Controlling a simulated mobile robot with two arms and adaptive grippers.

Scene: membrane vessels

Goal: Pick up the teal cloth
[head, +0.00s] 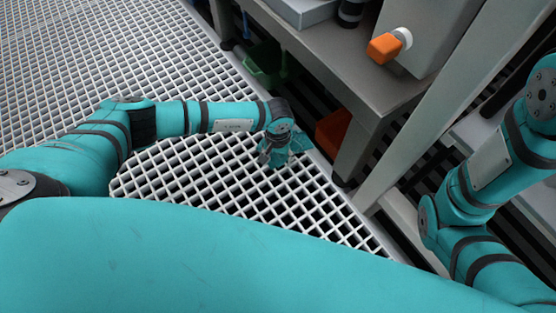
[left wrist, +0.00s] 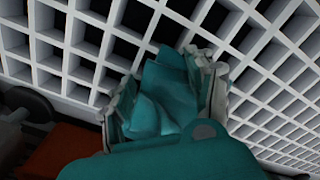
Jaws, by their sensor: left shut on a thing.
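The teal cloth (left wrist: 160,92) is crumpled between the two grey fingers of my left gripper (left wrist: 165,88) in the left wrist view. In the head view the teal cloth (head: 297,144) shows as a small patch beside my left gripper (head: 268,157), over the white grating. The left gripper is shut on the cloth and points down. Whether the cloth's lower folds touch the grating cannot be told. My right arm shows at the right of the head view, but its gripper is out of view.
White grating (head: 100,50) covers the floor. A steel bench (head: 330,70) stands at the upper right, bearing a grey box with an orange knob (head: 384,47). Under it are a green bin (head: 262,62) and an orange bin (head: 333,130), close to the left gripper. Grating to the left is clear.

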